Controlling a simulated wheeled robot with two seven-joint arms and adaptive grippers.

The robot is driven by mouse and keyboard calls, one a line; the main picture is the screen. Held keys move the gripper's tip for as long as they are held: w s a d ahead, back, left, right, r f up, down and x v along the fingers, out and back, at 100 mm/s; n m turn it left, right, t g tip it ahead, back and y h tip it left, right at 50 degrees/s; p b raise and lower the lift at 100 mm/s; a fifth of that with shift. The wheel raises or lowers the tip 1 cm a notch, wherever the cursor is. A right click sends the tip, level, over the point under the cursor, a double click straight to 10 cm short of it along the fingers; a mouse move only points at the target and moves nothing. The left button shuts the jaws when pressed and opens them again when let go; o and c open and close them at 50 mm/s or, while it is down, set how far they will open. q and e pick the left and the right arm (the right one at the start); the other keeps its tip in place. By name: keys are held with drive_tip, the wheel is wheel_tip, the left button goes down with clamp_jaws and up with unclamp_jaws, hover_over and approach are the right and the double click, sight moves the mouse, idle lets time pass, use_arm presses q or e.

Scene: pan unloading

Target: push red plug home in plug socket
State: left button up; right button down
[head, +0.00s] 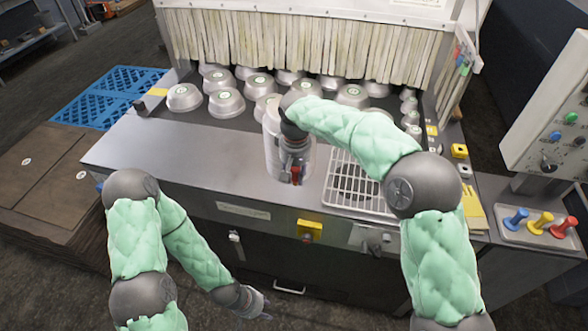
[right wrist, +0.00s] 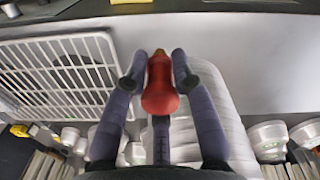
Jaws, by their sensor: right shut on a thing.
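My right gripper (head: 295,174) is shut on a red plug (head: 296,172) above the front part of the steel bench top. In the right wrist view, the red plug (right wrist: 160,88) sits between the fingers of my right gripper (right wrist: 160,80), its rounded end toward the camera. I cannot make out for certain which fitting is the plug socket. A yellow box (head: 310,230) is on the bench's front panel, below the held plug. My left gripper (head: 258,304) hangs low in front of the bench, away from the plug; its finger state is too small to tell.
A pale ribbed stack (head: 273,150) stands beside my right gripper. A wire grille (head: 352,185) lies to its right. Several metal pans (head: 226,102) are at the back, under a strip curtain (head: 300,38). A right-hand holder (head: 535,236) bears blue, yellow and red plugs. The bench's left front is clear.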

drive_tip(key=f+n, duration=0.1)
drive_tip(key=n, duration=0.1)
drive_tip(key=s+d+f+n, duration=0.1)
drive_tip(key=f+n, duration=0.1)
drive_tip(key=n, duration=0.1)
drive_tip(key=d+f+n, duration=0.1)
drive_tip(key=f+n, duration=0.1)
drive_tip(key=n, duration=0.1)
drive_tip(key=shift+s+f, duration=0.15)
drive_tip(key=shift+s, duration=0.15)
drive_tip(key=f+n, duration=0.1)
drive_tip(key=n, duration=0.1)
drive_tip(key=d+f+n, duration=0.1)
drive_tip(key=n, duration=0.1)
drive_tip(key=s+f+n, duration=0.1)
drive_tip(key=n, duration=0.1)
drive_tip(key=shift+d+f, duration=0.15)
drive_tip(key=shift+f, duration=0.25)
drive_tip(key=shift+s+r, duration=0.1)
